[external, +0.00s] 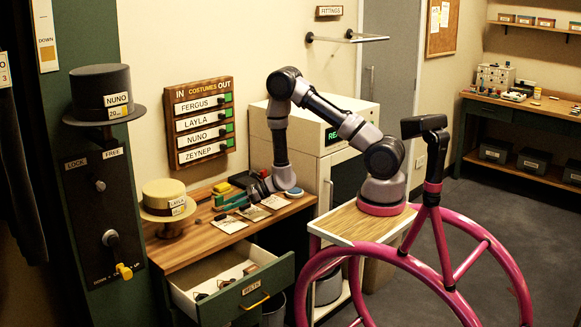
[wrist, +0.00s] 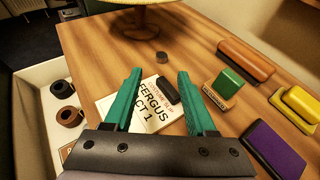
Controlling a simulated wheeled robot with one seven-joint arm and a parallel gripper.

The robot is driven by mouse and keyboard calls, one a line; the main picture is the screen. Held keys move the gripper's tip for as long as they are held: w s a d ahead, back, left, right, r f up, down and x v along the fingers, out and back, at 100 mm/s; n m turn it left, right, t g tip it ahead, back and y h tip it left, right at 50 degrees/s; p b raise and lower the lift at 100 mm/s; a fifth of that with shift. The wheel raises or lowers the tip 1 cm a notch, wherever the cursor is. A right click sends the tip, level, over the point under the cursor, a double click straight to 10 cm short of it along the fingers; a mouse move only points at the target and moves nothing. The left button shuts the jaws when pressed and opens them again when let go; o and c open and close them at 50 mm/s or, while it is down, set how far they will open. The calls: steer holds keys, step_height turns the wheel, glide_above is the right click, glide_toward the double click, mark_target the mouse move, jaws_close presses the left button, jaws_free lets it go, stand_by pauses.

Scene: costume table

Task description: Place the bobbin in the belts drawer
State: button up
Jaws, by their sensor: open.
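My gripper (wrist: 158,76) is open, its two teal fingers over the tabletop with nothing held between them. In the external view my gripper (external: 257,190) is low over the wooden table. A small dark round piece (wrist: 161,57), which looks like the bobbin, stands on the wood just beyond the fingertips. A black rounded piece (wrist: 167,90) lies on the Fergus costume slip (wrist: 118,112), between the fingers; I cannot tell what it is. The belts drawer (external: 250,290) is pulled open below the tabletop, with rolled belts (wrist: 66,89) inside.
The straw hat (external: 168,200) stands on the table's left side. Open floor of the drawer (wrist: 35,100) shows around the belts.

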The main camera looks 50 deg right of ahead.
steer(key=s+d+r+n+g+y, duration=0.1)
steer(key=s+r+n+g, duration=0.3)
steer(key=r, duration=0.9)
steer(key=s+r+n+g+y, duration=0.15)
steer(key=s+r+n, duration=0.45)
steer(key=r, duration=0.6)
steer(key=s+d+r+n+g+h, duration=0.1)
steer(key=s+d+r+n+h, duration=0.3)
steer(key=s+d+r+n, duration=0.3)
steer(key=shift+s+d, duration=0.45)
steer(key=shift+d, duration=0.45)
steer(key=shift+o, duration=0.5)
steer(key=s+d+r+n+t+h, duration=0.2)
steer(key=s+d+r+h, duration=0.1)
steer(key=d, duration=0.5)
steer(key=s+d+r+n+t+h, duration=0.2)
steer(key=s+d+r+t+h, duration=0.1)
steer(key=d, duration=0.4)
steer(key=shift+s+d+r+t+h, duration=0.35)
steer(key=shift+s+h, duration=0.2)
steer(key=shift+h, duration=0.2)
steer(key=shift+a+f, duration=0.1)
